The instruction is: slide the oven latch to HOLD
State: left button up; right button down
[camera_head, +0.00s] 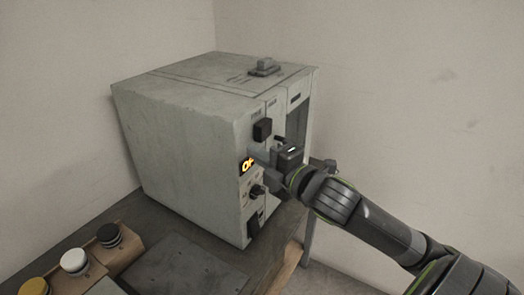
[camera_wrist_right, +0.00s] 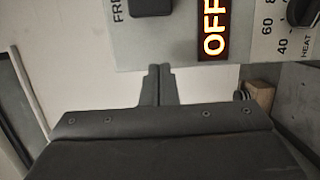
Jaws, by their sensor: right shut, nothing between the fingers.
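The oven (camera_head: 185,140) is a pale grey box on a dark bench, its front panel turned to the right. The latch looks to be the black block (camera_head: 262,129) high on that panel; its lower part also shows in the right wrist view (camera_wrist_right: 151,7), beside lettering that begins "FRE". The HOLD marking is not readable. My right gripper (camera_head: 256,156) is shut and empty, in front of the panel just below the black block. In the wrist view its fingertips (camera_wrist_right: 159,70) are together, apart from the block. My left gripper is not in view.
An orange display (camera_wrist_right: 214,28) reads OFF. A dark heat knob (camera_wrist_right: 302,10) sits beside it. A small block (camera_head: 264,67) is on the oven top. Yellow, white and black round knobs (camera_head: 74,262) stand front left. Walls lie close behind.

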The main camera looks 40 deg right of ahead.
aim_at(250, 136)
jog(key=shift+w+a+r, duration=0.1)
jog(key=shift+w+r, duration=0.05)
jog(key=shift+w, duration=0.8)
jog(key=shift+w+d+p, duration=0.2)
jog(key=shift+d+p, duration=0.2)
jog(key=shift+d, duration=0.1)
jog(key=shift+w+d+p, duration=0.15)
jog(key=shift+d+p, duration=0.2)
jog(key=shift+d, duration=0.15)
jog(key=shift+w+d, duration=0.15)
jog(key=shift+d, duration=0.55)
jog(key=shift+w+p, duration=0.15)
jog(key=shift+p, duration=0.15)
jog(key=shift+d, duration=0.15)
